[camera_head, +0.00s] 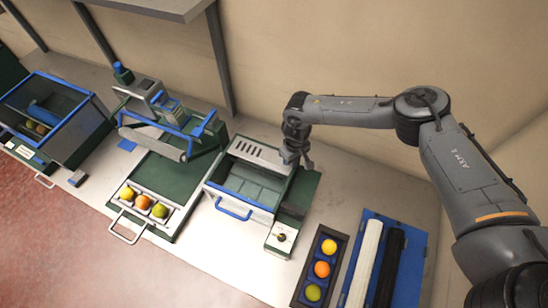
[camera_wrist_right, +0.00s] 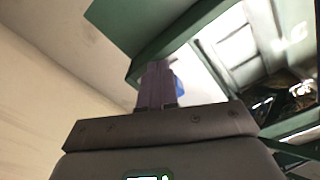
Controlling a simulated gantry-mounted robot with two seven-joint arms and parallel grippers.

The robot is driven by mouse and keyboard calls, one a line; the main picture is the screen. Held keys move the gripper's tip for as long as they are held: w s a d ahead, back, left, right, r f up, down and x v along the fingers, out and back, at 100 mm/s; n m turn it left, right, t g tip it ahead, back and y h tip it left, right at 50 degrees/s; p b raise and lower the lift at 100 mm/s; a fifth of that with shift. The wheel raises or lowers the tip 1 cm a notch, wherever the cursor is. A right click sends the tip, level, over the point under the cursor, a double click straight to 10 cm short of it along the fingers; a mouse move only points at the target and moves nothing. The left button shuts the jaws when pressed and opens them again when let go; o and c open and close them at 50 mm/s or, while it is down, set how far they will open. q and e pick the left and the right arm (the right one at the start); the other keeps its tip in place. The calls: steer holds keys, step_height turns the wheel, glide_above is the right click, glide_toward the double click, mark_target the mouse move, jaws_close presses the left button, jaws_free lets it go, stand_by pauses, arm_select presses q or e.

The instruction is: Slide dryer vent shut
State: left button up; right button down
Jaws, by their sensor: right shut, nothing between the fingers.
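The dryer (camera_head: 240,188) is a green and white box with a clear window and a blue front handle (camera_head: 233,209). Its vent (camera_head: 258,152) is a pale slotted plate along the top back; the dark slots show, and I cannot tell how far it is open. My right gripper (camera_head: 306,165) is at the dryer's back right corner, shut and empty. In the right wrist view the closed fingers (camera_wrist_right: 157,84) are beside the green dryer frame (camera_wrist_right: 165,45), with a small blue part (camera_wrist_right: 178,86) just behind them. Contact is unclear. My left gripper is out of view.
A control box with a knob (camera_head: 282,238) stands at the dryer's front right. A dark tray (camera_head: 303,288) of fruit and a blue tray (camera_head: 416,238) lie right of it. A roller machine (camera_head: 160,140) and a blue-rimmed bin (camera_head: 85,132) stand left. The wall is close behind.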

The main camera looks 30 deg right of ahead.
mark_target(265, 156)
steer(key=shift+w+a+f+b, duration=0.1)
steer(key=shift+w+a+b, duration=0.45)
steer(key=shift+w, duration=0.2)
steer(key=shift+w+a+r+b, duration=0.1)
steer(key=shift+w+a+b, duration=0.45)
steer(key=shift+w, duration=0.25)
steer(key=shift+w+a+f+b, duration=0.1)
steer(key=shift+w+a+b, duration=0.3)
steer(key=shift+w+b, duration=0.3)
steer(key=shift+w+a+b, duration=0.4)
steer(key=shift+w+b, duration=0.25)
steer(key=shift+w+a+b, duration=0.4)
steer(key=shift+w+b, duration=0.2)
steer(key=shift+b, duration=0.05)
steer(key=shift+w+a+b, duration=0.45)
steer(key=shift+w+b, duration=0.2)
steer(key=shift+b, duration=0.4)
steer(key=shift+w+a+b, duration=0.4)
steer(key=shift+w+b, duration=0.25)
steer(key=shift+b, duration=0.4)
steer(key=shift+s+r+p, duration=0.1)
steer(key=shift+r+p, duration=0.75)
steer(key=shift+p, duration=0.25)
steer(key=r+p, duration=0.1)
steer(key=p, duration=0.1)
steer(key=r+p, duration=0.4)
steer(key=p, duration=0.1)
steer(key=shift+s+d+r, duration=0.25)
steer(key=shift+s+d, duration=0.05)
steer(key=shift+s, duration=0.05)
